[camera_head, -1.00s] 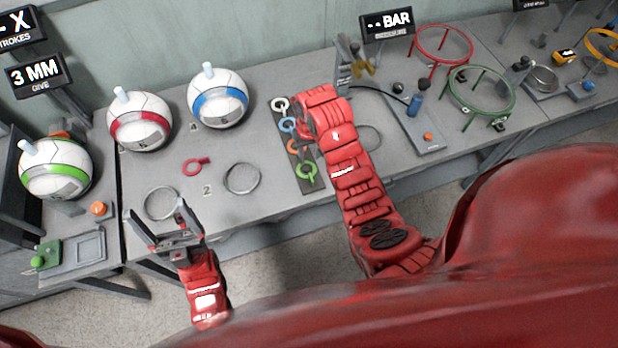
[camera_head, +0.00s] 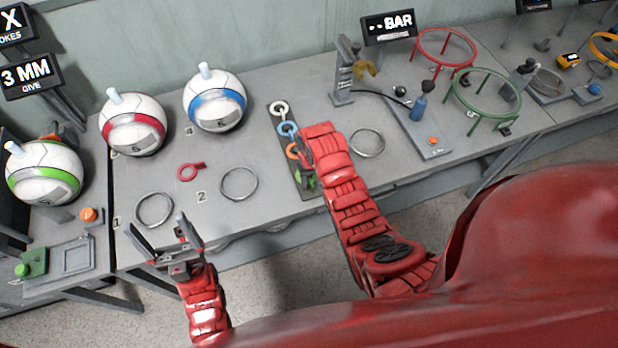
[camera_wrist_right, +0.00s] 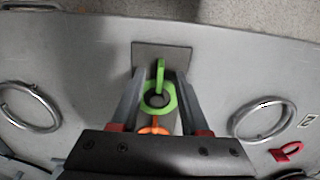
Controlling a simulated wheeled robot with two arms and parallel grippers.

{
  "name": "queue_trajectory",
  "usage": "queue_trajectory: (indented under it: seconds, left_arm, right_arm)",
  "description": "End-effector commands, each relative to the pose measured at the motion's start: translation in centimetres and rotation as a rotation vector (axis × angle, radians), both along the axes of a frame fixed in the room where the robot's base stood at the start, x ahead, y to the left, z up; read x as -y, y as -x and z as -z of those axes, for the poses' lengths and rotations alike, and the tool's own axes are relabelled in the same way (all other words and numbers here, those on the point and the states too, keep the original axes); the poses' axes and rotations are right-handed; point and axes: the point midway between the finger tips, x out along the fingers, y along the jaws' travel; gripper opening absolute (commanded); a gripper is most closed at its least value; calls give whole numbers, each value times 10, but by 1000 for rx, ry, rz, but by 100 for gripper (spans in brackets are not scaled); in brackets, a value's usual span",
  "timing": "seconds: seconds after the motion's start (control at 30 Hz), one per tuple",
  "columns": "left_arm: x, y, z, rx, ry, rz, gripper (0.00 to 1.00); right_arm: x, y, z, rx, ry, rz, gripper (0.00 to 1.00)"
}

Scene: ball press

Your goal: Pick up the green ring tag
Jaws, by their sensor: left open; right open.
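The green ring tag (camera_wrist_right: 159,97) lies at the near end of a dark tag board (camera_wrist_right: 147,52) and shows between the fingers in the right wrist view. In the head view the green ring tag (camera_head: 307,181) is mostly hidden by my right arm. My right gripper (camera_wrist_right: 160,80) is open, one finger on each side of the green tag; I cannot tell whether it touches it. An orange tag (camera_wrist_right: 154,126) lies just behind, partly covered by the gripper. My left gripper (camera_head: 161,232) is open and empty at the table's front edge.
White and blue tags (camera_head: 288,129) lie further up the board. A red ring tag (camera_head: 190,171) lies on the table (camera_head: 260,90). Metal rings (camera_head: 239,183) lie either side of the board. Balls with red, blue (camera_head: 214,101) and green bands stand at left.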

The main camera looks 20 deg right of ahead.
Motion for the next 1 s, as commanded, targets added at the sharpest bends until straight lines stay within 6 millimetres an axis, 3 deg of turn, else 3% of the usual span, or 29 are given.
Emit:
queue_trajectory:
  seconds: [0.33, 0.6, 1.0]
  left_arm:
    - [0, 0, -2, 0, 0, 0, 86]
    - [0, 0, -2, 0, 0, 0, 86]
    - [0, 0, -2, 0, 0, 0, 86]
  right_arm:
    - [0, 0, 6, 0, 1, 0, 45]
    - [0, 0, 6, 0, 1, 0, 0]
    - [0, 0, 6, 0, 1, 0, 0]
